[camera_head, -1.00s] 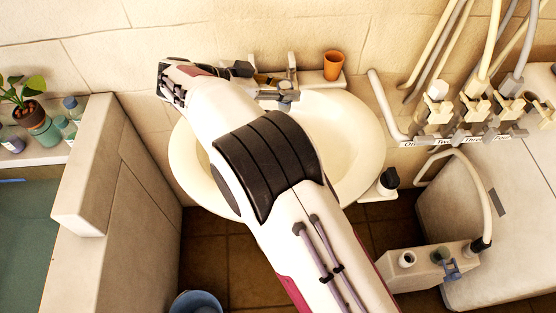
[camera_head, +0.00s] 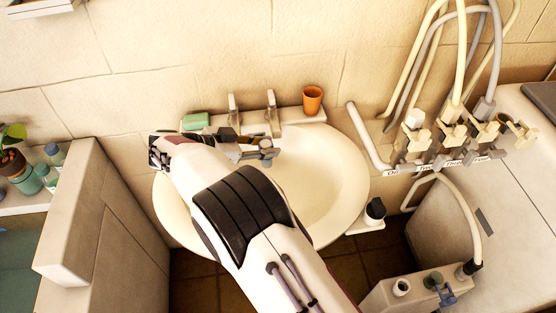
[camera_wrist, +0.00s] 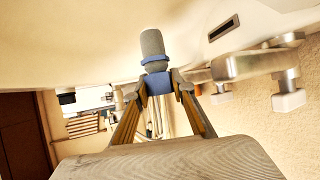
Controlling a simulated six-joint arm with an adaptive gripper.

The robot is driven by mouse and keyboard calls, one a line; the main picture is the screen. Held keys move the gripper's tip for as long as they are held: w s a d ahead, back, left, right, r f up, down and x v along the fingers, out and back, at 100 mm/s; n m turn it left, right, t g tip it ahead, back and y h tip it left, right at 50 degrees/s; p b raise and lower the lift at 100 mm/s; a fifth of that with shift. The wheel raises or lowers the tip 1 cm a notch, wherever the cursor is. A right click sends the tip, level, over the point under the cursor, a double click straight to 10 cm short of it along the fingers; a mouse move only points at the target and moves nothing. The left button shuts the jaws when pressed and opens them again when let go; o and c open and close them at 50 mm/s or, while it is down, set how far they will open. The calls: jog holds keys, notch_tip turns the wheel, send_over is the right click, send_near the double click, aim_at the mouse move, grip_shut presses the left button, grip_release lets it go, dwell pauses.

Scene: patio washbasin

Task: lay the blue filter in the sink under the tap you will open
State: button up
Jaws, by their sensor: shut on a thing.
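My gripper (camera_wrist: 160,88) is shut on the blue filter (camera_wrist: 158,82) in the wrist view. The filter has a blue body and collar with a rounded grey end that points away from the fingers. In the head view my gripper (camera_head: 236,148) is over the back left part of the white sink (camera_head: 345,190), close to the tap (camera_head: 266,151). The filter cannot be made out there. Two upright tap levers (camera_head: 272,112) stand on the sink's back ledge. In the wrist view a metal tap (camera_wrist: 245,66) is to the right of the filter, apart from it.
An orange cup (camera_head: 312,99) and a green block (camera_head: 196,121) sit on the back ledge. A row of valves with hoses (camera_head: 450,135) is at the right. A dark-topped bottle (camera_head: 375,210) stands beside the sink. The basin's right half is clear.

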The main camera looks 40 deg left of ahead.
aim_at(267, 162)
notch_tip(267, 162, down, 7)
jog(key=shift+r, duration=0.1)
jog(key=shift+w, duration=0.1)
dwell(0.4)
jog(key=w, duration=0.1)
jog(key=w+d, duration=0.1)
jog(key=w, duration=0.1)
jog(key=shift+w+d, duration=0.15)
jog(key=shift+d, duration=0.1)
jog(key=shift+w+f, duration=0.15)
jog(key=shift+f, duration=0.45)
jog(key=shift+f, duration=0.15)
jog(key=o, duration=1.1)
